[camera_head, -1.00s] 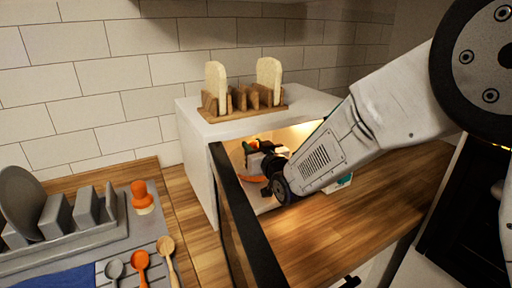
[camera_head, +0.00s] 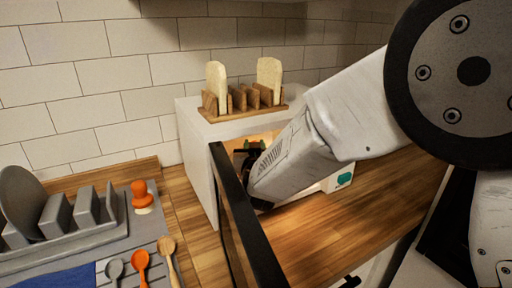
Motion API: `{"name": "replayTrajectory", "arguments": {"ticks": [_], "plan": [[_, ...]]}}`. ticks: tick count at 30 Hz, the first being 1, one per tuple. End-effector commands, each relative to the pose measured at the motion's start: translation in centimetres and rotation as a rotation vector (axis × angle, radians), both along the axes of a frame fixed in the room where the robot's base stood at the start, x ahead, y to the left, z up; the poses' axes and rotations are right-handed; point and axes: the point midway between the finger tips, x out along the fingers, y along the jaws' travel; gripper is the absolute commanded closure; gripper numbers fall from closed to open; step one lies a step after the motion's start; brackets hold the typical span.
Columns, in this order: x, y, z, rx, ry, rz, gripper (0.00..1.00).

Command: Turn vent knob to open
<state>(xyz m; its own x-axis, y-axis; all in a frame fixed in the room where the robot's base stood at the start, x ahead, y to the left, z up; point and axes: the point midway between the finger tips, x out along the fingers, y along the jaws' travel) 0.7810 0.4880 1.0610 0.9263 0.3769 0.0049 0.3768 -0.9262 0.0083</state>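The white cabinet (camera_head: 195,150) stands on the wooden counter with its dark-edged door (camera_head: 240,215) swung open toward me. Its inside is lit warm. My arm reaches into the opening, and my gripper (camera_head: 249,152) is partly visible inside, near the left inner side; its fingertips and whatever they touch are too small and hidden to tell. A teal part (camera_head: 344,179) shows on a white surface to the right of my arm, at the cabinet's right front. I cannot tell whether it is the vent knob. No other knob can be made out; my arm covers much of the interior.
A wooden toast rack (camera_head: 243,105) with two bread slices stands on the cabinet. At left are a grey dish rack (camera_head: 75,225), an orange-topped tool (camera_head: 140,195) and several spoons. The open door stands close to the left of my arm. The counter (camera_head: 320,225) in front is clear.

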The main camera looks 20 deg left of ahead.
Motion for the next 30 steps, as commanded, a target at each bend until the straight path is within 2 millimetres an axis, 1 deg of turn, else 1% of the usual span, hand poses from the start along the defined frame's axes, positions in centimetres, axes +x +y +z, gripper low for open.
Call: {"name": "replayTrajectory", "arguments": {"ticks": [8,9,11,18,21,23,30], "plan": [[0.0,0.0,0.0,0.0,0.001,0.001,0.92],[0.0,0.0,0.0,0.0,0.001,0.001,0.63],[0.0,0.0,0.0,0.0,0.001,0.001,0.48],[0.0,0.0,0.0,0.001,0.0,0.0,0.48],[-0.3,-0.1,0.0,0.0,0.0,0.001,0.48],[-0.9,-0.3,0.0,0.0,0.001,0.002,0.48],[-4.7,-1.8,0.0,0.001,0.0,0.002,0.48]]}}
